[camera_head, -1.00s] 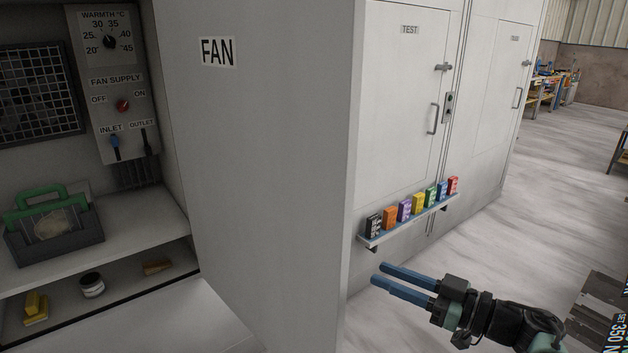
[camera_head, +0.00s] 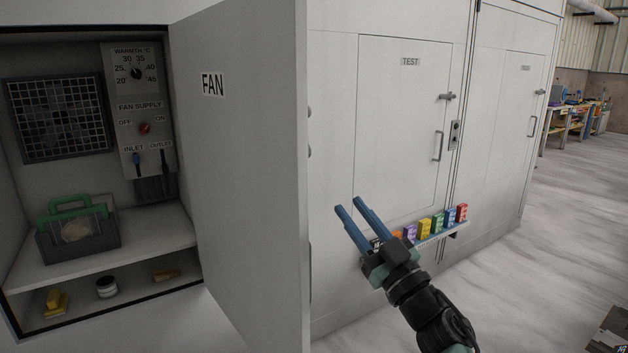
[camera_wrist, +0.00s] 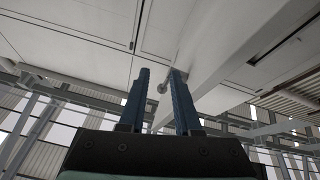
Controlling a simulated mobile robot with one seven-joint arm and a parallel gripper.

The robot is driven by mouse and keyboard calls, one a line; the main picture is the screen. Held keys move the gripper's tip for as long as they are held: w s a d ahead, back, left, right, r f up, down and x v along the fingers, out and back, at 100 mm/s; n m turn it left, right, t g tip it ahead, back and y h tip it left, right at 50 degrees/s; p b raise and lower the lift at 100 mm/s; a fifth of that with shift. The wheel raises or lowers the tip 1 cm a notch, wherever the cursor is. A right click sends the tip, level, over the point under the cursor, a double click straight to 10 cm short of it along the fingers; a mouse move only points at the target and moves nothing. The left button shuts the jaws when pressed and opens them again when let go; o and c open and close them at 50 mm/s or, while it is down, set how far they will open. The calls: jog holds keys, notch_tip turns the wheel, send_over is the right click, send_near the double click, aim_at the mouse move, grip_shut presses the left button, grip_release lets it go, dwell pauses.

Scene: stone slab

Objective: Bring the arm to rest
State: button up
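My gripper (camera_head: 352,204) has two blue fingers and is raised in front of the white cabinet, at the lower middle of the head view. The fingers stand apart with nothing between them, and they point up and to the left. In the wrist view my gripper (camera_wrist: 162,72) also shows its fingers apart and empty, with white panels and roof beams beyond. The gripper and wrist hide the left part of a small shelf of coloured boxes. No other object is named by the task.
An open door marked FAN (camera_head: 245,150) stands left of my gripper. Left of it, an open compartment holds a grey crate (camera_head: 85,248) with a green handle. Behind my gripper are the TEST door (camera_head: 400,120) and the shelf's coloured boxes (camera_head: 438,222).

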jog(key=s+a+r+m+t+h, duration=0.35)
jog(key=r+m+h, duration=0.55)
jog(key=h, duration=0.4)
jog(key=s+a+f+g, duration=0.4)
jog(key=s+f+g, duration=0.3)
jog(key=s, duration=0.6)
jog(key=s+r+t+p, duration=0.3)
jog(key=s+r, duration=0.1)
jog(key=r, duration=0.7)
jog(key=s+r+t+p, duration=0.4)
jog(key=r, duration=0.8)
jog(key=s+r+t+p, duration=0.3)
jog(key=s+r+t, duration=0.1)
jog(key=r, duration=0.8)
jog(key=shift+s+d+r+y+p, duration=0.2)
jog(key=shift+s+y+p, duration=0.1)
jog(key=shift+s+y, duration=0.1)
